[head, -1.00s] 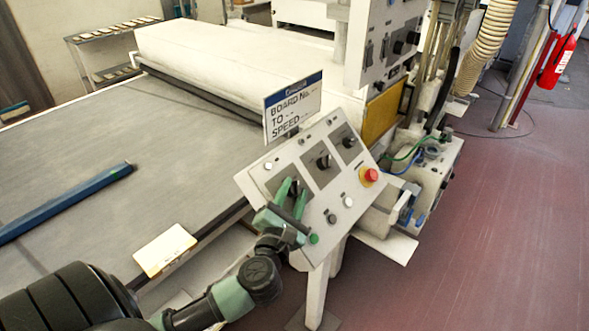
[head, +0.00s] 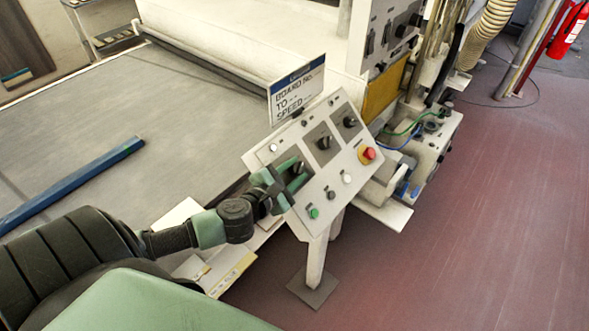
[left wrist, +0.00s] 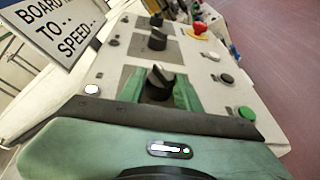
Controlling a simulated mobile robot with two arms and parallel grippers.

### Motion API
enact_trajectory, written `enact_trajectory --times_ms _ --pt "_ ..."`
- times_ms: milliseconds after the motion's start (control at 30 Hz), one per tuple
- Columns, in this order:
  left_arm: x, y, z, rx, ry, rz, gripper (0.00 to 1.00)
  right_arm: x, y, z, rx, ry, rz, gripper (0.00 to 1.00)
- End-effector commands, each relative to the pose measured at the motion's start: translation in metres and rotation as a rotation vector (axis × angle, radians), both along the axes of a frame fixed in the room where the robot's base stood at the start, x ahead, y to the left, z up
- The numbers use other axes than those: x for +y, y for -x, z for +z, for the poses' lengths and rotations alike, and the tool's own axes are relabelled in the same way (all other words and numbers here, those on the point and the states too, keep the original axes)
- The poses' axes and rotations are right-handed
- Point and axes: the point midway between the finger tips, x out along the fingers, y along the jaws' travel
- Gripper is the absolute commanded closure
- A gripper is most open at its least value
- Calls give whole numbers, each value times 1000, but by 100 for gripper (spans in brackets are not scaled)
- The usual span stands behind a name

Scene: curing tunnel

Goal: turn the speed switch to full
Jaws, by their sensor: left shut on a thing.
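A slanted grey control panel (head: 327,183) carries a row of three black rotary switches on dark plates. My left gripper (head: 294,176) reaches in from the left and is shut on the nearest rotary switch (head: 298,167). In the left wrist view, the fingers of the left gripper (left wrist: 158,95) stand on both sides of this black knob (left wrist: 160,77), whose pale mark shows on top. The middle switch (head: 324,142) and far switch (head: 349,121) are untouched. I cannot read which switch is for speed. My right gripper is not in view.
A sign (head: 296,92) with "BOARD", "TO" and "SPEED" stands behind the panel. A red stop button (head: 367,155), a green button (head: 313,213) and other small buttons sit beside the switches. A blue bar (head: 75,185) lies on the belt. The floor at right is clear.

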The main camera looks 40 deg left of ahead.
Motion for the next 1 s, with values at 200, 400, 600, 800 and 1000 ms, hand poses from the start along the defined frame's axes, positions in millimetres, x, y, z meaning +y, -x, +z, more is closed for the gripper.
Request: enact_trajectory --times_ms 200,400,600,800,1000 --pt "-1 0 -1 1 3 -2 100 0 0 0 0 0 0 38" --pt "-1 0 -1 1 2 -1 45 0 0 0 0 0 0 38" --pt "-1 0 0 1 1 0 45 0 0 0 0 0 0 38" --pt "-1 11 0 2 0 -1 45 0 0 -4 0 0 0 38" --pt "-3 41 7 5 1 -2 45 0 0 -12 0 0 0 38"
